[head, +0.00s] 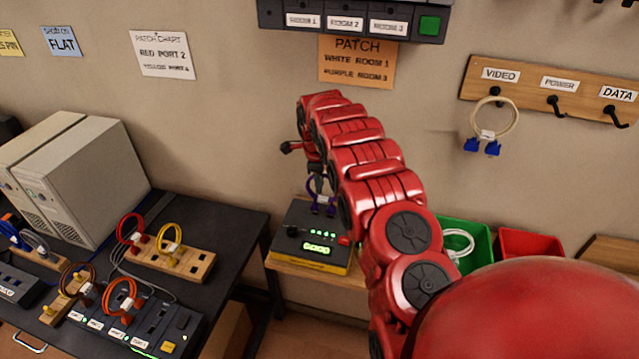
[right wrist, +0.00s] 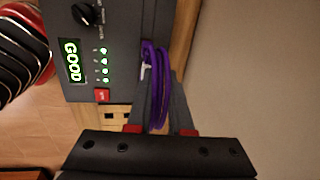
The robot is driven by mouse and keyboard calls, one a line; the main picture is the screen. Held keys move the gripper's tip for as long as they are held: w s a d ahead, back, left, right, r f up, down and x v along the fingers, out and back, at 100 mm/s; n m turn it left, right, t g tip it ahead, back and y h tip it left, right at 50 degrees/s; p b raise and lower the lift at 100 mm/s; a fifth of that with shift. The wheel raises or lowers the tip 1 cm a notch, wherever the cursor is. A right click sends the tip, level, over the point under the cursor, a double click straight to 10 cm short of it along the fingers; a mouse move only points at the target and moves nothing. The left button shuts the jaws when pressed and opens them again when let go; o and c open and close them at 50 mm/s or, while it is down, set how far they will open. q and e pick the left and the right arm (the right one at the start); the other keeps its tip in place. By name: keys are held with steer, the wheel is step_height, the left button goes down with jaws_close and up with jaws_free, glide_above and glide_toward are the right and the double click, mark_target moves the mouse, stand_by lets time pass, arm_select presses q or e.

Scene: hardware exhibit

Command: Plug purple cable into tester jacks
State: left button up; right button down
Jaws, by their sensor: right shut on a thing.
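The tester (head: 297,226) is a dark box with a yellow base on a small wooden shelf. Its display and several small lights glow green; in the right wrist view the tester (right wrist: 118,75) reads GOOD. The purple cable (head: 311,190) is a loop at the tester's back edge, its ends pointing down at the top face. My right gripper (head: 318,184) is above that edge, pointing down. In the right wrist view the gripper (right wrist: 162,90) is shut on the purple cable (right wrist: 161,62). The fingers hide the plugs, so I cannot see how they sit in the jacks. My left gripper is out of view.
A green bin (head: 470,233) with a white cable and a red bin (head: 530,244) stand right of the tester. A dark bench (head: 225,222) with patch panels is at left. A white cable with blue plugs (head: 493,122) hangs on a hook board (head: 526,86).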

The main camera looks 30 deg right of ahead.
steer(key=shift+f+b, duration=0.65)
steer(key=shift+b, duration=0.65)
stand_by(1.4)
stand_by(0.4)
steer(key=shift+c, duration=0.5)
jaws_free()
steer(key=shift+r, duration=0.1)
stand_by(0.3)
steer(key=r+p, duration=0.1)
steer(key=p, duration=0.1)
steer(key=r+p, duration=0.2)
steer(key=shift+s+a, duration=0.2)
steer(key=r+p, duration=0.1)
steer(key=p, duration=0.1)
steer(key=r+p, duration=0.1)
steer(key=p, duration=0.1)
steer(key=r+p, duration=0.2)
steer(key=p, duration=0.1)
steer(key=shift+s+a+r, duration=0.1)
steer(key=shift+s+a, duration=0.2)
stand_by(0.3)
